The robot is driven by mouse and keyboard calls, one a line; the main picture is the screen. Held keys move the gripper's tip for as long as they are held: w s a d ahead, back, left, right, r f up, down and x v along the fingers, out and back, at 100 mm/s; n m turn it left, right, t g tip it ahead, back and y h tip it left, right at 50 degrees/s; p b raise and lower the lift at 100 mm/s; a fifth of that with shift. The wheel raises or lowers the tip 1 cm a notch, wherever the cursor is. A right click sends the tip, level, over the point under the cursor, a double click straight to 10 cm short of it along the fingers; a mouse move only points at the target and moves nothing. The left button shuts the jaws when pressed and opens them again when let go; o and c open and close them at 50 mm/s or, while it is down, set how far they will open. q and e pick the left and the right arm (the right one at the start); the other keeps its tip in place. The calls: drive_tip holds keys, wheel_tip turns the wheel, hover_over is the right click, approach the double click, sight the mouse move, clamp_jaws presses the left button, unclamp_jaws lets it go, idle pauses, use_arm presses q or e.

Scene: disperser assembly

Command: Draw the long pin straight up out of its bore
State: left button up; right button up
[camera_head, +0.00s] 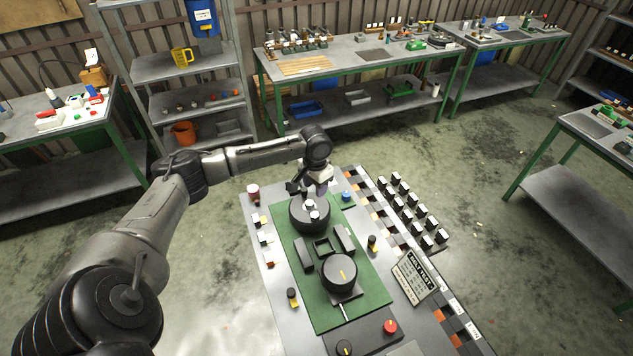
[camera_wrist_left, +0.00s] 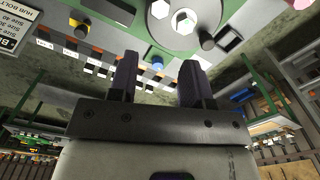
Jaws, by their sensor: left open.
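My left gripper (camera_head: 309,190) is over the far end of the green mat (camera_head: 324,311), by a round dark hub (camera_head: 298,222). In the left wrist view, its two dark fingers (camera_wrist_left: 158,64) are apart with nothing between them. The hub's grey face (camera_wrist_left: 160,32) is beyond the fingertips in that view, carrying white hexagonal heads (camera_wrist_left: 184,20). These heads also show on top of the hub in the head view (camera_head: 310,205). I cannot tell which part is the long pin; its bore is not distinguishable. My right gripper is not in view.
A second dark round part (camera_head: 339,272) with a yellow mark stands nearer on the mat. Dark blocks (camera_head: 304,255) lie between the two. Black-and-white pieces (camera_head: 413,210) stand in rows at the right. A label board (camera_head: 414,277) and red button (camera_head: 390,327) are near the front right.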

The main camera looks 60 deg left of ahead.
sight(315, 214)
use_arm(q)
drive_tip(key=shift+n, duration=0.3)
wheel_tip(315, 214, down, 14)
drive_tip(key=shift+s+p, duration=0.15)
drive_tip(key=shift+p, duration=0.4)
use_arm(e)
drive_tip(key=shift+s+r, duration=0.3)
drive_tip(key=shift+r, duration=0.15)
use_arm(q)
drive_tip(key=shift+c, duration=0.3)
drive_tip(key=c, duration=0.7)
drive_tip(key=shift+c, duration=0.3)
drive_tip(key=shift+r, duration=0.25)
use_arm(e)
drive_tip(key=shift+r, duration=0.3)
